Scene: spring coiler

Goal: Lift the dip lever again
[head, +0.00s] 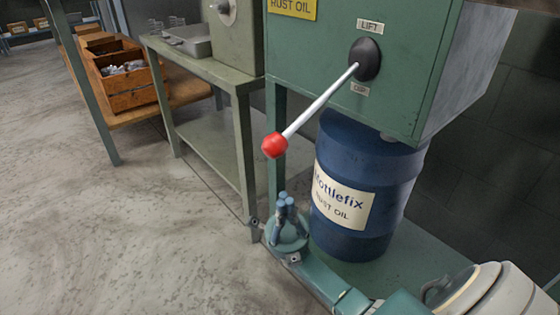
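The dip lever (318,102) is a pale metal rod with a red ball knob (274,145) at its free end. It slants down and to the left from a black hub (365,59) on the green cabinet (310,55). A LIFT label (370,26) is above the hub and a DIP label (360,89) below it. My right gripper (286,198) is below the knob and apart from it, fingers pointing up. Its fingertips look close together, with nothing seen between them. My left gripper is out of view.
A blue rust oil drum (355,165) stands under the cabinet, close to the right of my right gripper. A grey-green bench (215,70) with a metal tray (190,42) is at the left. Wooden crates (130,90) sit farther back. Open floor lies at lower left.

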